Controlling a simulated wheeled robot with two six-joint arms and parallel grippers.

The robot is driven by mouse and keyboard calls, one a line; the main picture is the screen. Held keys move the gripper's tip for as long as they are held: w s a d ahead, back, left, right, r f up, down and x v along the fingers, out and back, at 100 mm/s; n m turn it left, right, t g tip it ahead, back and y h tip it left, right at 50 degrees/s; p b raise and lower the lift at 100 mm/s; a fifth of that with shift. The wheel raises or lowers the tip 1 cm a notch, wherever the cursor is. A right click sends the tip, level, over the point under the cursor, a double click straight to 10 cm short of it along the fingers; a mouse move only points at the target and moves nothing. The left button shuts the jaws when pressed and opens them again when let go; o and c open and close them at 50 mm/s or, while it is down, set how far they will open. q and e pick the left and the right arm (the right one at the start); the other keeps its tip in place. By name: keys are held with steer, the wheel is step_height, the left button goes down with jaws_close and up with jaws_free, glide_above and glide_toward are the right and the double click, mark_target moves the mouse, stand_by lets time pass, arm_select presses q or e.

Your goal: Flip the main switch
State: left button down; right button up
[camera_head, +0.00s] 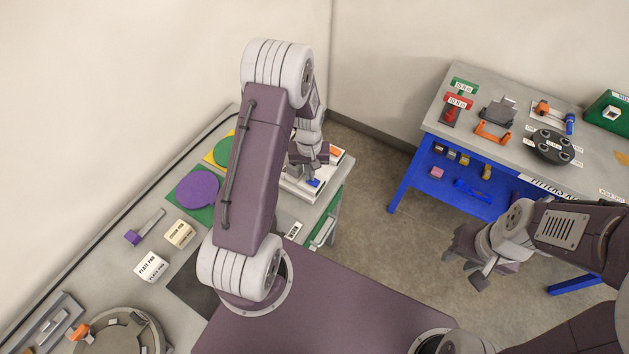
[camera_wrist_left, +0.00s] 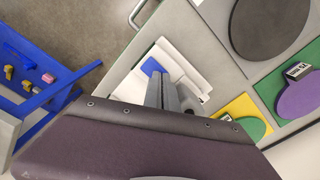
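A white box (camera_head: 294,190) with a blue part (camera_head: 314,183) and an orange part (camera_head: 335,151) sits at the far right corner of the grey cart top. No switch label is readable on it, so I cannot tell which part is the main switch. The box (camera_wrist_left: 194,76) and its blue part (camera_wrist_left: 152,66) also show in the left wrist view. My left gripper (camera_head: 308,172) is right over the box, pointing down. Its fingers (camera_wrist_left: 162,94) look closed together beside the blue part; contact is hidden. My right gripper (camera_head: 468,268) is open and empty above the floor.
The cart top (camera_head: 105,235) holds a purple disc (camera_head: 198,188), a green disc (camera_head: 224,150), two labelled pads and a round fixture (camera_head: 122,330). A blue-legged table (camera_head: 490,145) with tools stands at the right. Open floor (camera_head: 375,190) lies between.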

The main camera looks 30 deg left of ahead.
arm_select(q)
steer(key=shift+f, duration=0.1)
step_height(320, 180, up, 7)
steer(key=p, duration=0.5)
steer(key=shift+p, duration=0.4)
steer(key=shift+f, duration=0.1)
steer(key=s+d+r+m+t+b, duration=0.1)
steer(key=d+m+t+b, duration=0.1)
steer(key=d+b, duration=0.65)
steer(key=s+f+m+b, duration=0.1)
steer(key=s+m+b, duration=0.1)
steer(key=s, duration=0.9)
steer(key=shift+s+a+m+g+b, duration=0.3)
steer(key=shift+a+m+g+b, duration=0.15)
steer(key=shift+b, duration=0.3)
